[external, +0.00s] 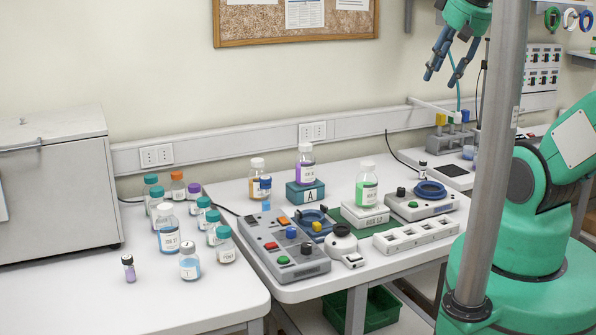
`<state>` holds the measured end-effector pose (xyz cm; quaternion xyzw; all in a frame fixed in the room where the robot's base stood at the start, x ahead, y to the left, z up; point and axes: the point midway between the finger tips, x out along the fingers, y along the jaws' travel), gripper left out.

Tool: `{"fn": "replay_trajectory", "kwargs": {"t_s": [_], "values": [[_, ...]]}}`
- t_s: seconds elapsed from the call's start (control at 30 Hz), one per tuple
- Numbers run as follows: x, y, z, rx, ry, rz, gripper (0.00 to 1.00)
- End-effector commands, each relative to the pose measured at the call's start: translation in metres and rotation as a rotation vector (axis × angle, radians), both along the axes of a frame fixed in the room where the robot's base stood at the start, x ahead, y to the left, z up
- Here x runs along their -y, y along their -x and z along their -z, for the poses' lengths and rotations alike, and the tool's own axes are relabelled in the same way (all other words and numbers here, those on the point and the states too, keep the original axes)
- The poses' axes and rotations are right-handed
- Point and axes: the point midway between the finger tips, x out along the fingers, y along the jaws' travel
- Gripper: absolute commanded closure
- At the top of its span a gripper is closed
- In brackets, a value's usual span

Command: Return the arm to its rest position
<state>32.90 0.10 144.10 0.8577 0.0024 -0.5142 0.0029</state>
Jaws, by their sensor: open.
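My gripper (450,66) is in the upper right of the external view, high above the back of the right table. It points downward, its blue-grey fingers are apart, and nothing is between them. My green arm (520,200) stands at the right edge, partly behind a grey vertical pole. The upper links of the arm are cut off by the top of the picture.
Several capped bottles (167,237) stand on the left table. The right table holds a control box (285,262), a purple bottle (305,165) on a block marked A, a green bottle (366,190) and a white slotted rack (415,236). A grey pole (490,160) rises in front of my arm.

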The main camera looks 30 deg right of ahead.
Motion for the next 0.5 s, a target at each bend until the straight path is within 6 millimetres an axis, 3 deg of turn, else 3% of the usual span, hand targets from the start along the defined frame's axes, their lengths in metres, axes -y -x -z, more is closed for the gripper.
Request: {"fn": "replay_trajectory", "kwargs": {"t_s": [0.5], "values": [[0.0008, 0.0017, 0.0053, 0.001, -0.003, 0.008, 0.59]]}}
